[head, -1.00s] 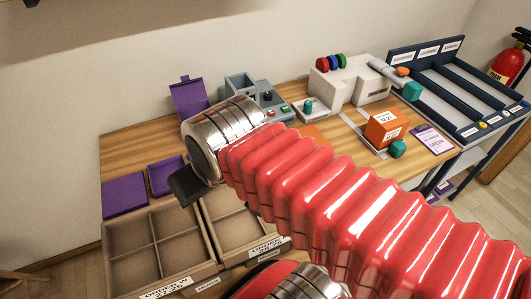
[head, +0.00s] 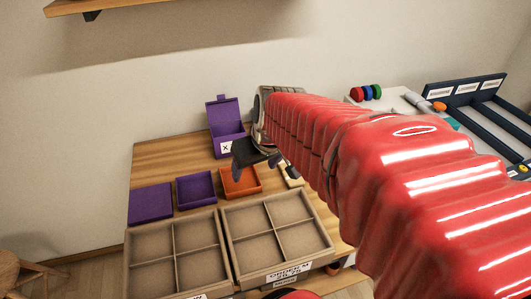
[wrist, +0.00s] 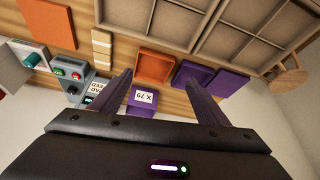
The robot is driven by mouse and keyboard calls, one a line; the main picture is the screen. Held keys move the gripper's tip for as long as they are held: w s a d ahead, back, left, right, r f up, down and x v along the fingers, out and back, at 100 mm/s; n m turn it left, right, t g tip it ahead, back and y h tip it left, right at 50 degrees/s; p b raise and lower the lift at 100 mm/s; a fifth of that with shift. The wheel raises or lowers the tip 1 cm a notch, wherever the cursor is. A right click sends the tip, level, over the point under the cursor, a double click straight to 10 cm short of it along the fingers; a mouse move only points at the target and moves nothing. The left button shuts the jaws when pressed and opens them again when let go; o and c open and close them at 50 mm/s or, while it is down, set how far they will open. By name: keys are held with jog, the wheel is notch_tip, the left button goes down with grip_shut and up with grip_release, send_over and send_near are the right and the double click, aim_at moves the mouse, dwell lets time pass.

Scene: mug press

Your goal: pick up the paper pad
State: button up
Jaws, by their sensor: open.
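My gripper (head: 266,160) is open and empty, in the air in front of the open purple box in the head view. In the wrist view its two fingers (wrist: 158,92) are spread apart, with the purple box and the orange tray beyond them. A narrow pale cream block (head: 292,175) lies on the wooden table right of the orange tray; it may be the paper pad, but I cannot tell for sure. It also shows in the wrist view (wrist: 102,48), left of the fingers, and nothing touches it. My arm hides the table right of it in the head view.
The orange tray (head: 240,181), a purple tray (head: 196,188) and a flat purple piece (head: 150,203) sit in a row. Behind stands the purple box (head: 225,115). Two divided bins (head: 228,250) are in front. A grey control box (wrist: 72,72) shows in the wrist view.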

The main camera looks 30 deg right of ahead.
jog(key=w+d+f+m, duration=0.1)
jog(key=d+f, duration=0.3)
jog(key=d, duration=0.5)
jog(key=d+f, duration=0.4)
jog(key=d, duration=0.5)
jog(key=shift+w+f+m+g+h, duration=0.2)
jog(key=shift+w+m+g+h, duration=0.1)
jog(key=shift+w+m+g, duration=0.1)
send_over(296, 182)
jog(key=shift+f, duration=3.95)
jog(key=shift+f, duration=0.1)
jog(key=shift+x, duration=2.5)
jog(key=shift+d, duration=0.1)
jog(key=shift+c, duration=0.2)
